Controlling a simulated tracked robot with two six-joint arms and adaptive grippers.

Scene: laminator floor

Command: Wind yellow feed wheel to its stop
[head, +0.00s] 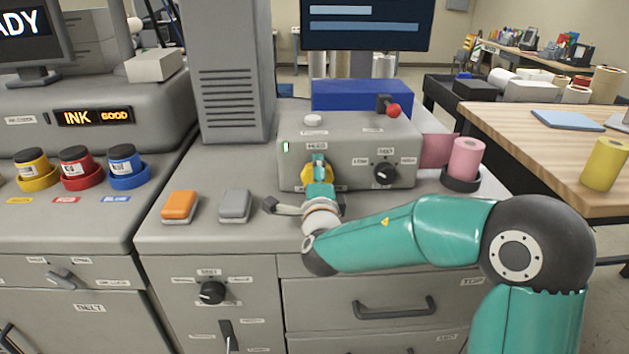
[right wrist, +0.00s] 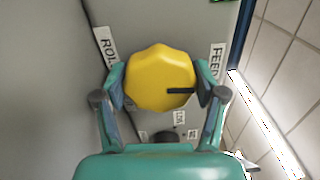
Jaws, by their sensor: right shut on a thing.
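The yellow feed wheel (head: 305,174) sits on the front face of the grey laminator unit (head: 345,135), below a label. It is partly hidden by my right gripper (head: 319,165) in the head view. In the right wrist view the yellow feed wheel (right wrist: 160,77) shows as a lobed knob with a dark pointer line running from near its middle to the right. My right gripper (right wrist: 161,84) has one finger on each side of the wheel and is shut on it. My left gripper is not in view.
A black knob (head: 385,173) is right of the wheel, and a red-tipped lever (head: 390,107) stands on top. Orange (head: 179,206) and grey (head: 234,205) buttons lie on the counter to the left. A pink roll (head: 466,158) stands at the right.

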